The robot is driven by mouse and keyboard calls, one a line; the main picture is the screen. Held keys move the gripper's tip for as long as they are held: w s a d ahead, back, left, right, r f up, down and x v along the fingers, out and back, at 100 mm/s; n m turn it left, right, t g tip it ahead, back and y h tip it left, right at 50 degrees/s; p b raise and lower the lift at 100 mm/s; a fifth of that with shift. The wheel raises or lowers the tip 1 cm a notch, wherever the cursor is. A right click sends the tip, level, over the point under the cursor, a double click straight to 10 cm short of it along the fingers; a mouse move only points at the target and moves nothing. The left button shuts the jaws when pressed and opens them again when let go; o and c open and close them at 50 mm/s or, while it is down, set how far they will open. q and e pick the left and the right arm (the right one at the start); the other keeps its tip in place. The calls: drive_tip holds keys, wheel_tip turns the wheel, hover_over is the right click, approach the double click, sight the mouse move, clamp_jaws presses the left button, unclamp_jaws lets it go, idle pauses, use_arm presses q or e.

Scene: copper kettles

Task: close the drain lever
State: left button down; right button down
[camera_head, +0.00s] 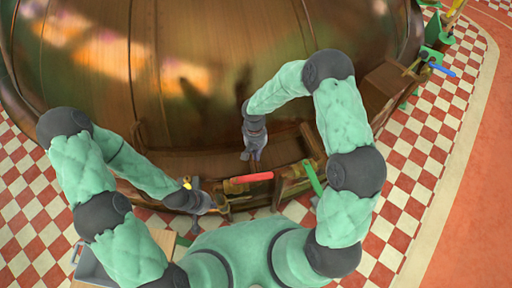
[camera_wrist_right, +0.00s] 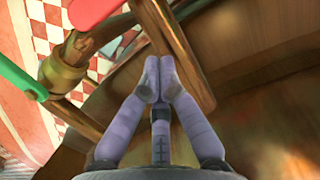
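A red lever handle (camera_head: 248,178) lies near the foot of the large copper kettle (camera_head: 190,60); the red handle also shows at the top left of the right wrist view (camera_wrist_right: 92,10). A green lever handle (camera_head: 312,177) is to its right, and it shows at the left of the wrist view (camera_wrist_right: 20,78). I cannot tell which is the drain lever. My right gripper (camera_head: 255,156) is above the red handle, apart from it; its fingertips (camera_wrist_right: 158,70) meet with nothing visible between them. My left gripper (camera_head: 217,203) is low, left of the red handle, by brass fittings; its fingers are too small to read.
A brass valve body (camera_wrist_right: 65,72) sits by the handles in the wrist view. A wooden bar (camera_wrist_right: 182,50) is close beyond my right fingertips. A blue handle (camera_head: 441,69) is at the far right. Checkered floor (camera_head: 415,150) is open at the right.

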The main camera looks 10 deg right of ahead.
sight(252, 178)
drive_tip(key=shift+s+a+f, duration=0.1)
drive_tip(key=shift+s+f, duration=0.05)
drive_tip(key=shift+s, duration=0.9)
drive_tip(key=shift+s+a+f, duration=0.1)
drive_tip(key=shift+s, duration=0.9)
